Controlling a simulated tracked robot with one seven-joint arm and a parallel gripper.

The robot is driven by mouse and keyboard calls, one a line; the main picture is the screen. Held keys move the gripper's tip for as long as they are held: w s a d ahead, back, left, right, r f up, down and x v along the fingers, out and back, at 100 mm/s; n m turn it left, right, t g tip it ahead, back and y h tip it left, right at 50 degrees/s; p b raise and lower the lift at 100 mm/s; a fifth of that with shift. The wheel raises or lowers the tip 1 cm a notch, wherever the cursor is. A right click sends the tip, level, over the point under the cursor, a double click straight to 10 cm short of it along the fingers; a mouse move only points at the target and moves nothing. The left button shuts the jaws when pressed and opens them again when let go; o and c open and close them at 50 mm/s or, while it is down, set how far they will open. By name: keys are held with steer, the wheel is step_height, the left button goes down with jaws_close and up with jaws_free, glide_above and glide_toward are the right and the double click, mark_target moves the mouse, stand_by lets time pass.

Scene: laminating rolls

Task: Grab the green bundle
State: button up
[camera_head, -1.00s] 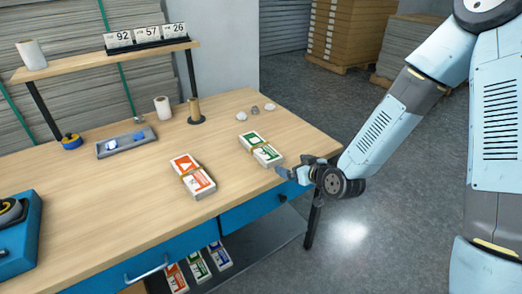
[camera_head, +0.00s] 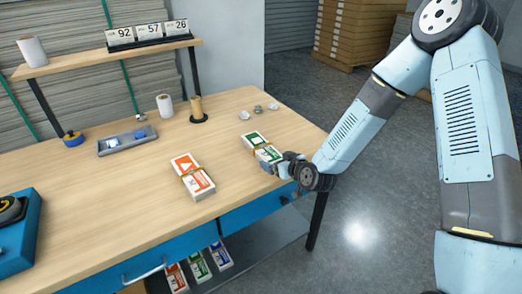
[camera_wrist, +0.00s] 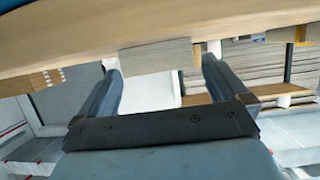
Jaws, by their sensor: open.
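The green bundle (camera_head: 254,141) is a banded stack of white cards with green markings, lying flat near the table's front right edge. My gripper (camera_head: 272,163) is open at the near end of this bundle, reaching in from the right. In the wrist view the grey layered end of the green bundle (camera_wrist: 158,56) shows in line with the gap between my two fingers. I cannot tell whether the fingertips are beside it or just short of it.
A similar orange bundle (camera_head: 193,177) lies to the left on the wooden table (camera_head: 150,210). Several small pale objects and a brown spool (camera_head: 197,109) stand farther back. More bundles (camera_head: 198,264) lie on a shelf below. The table between the bundles is clear.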

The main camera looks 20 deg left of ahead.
mark_target(274, 158)
steer(key=x, duration=0.3)
steer(key=shift+f, duration=0.15)
steer(key=shift+w, duration=0.3)
steer(key=shift+d, duration=0.15)
steer(key=shift+s+a, duration=0.15)
steer(key=shift+a, duration=0.1)
steer(key=c, duration=1.1)
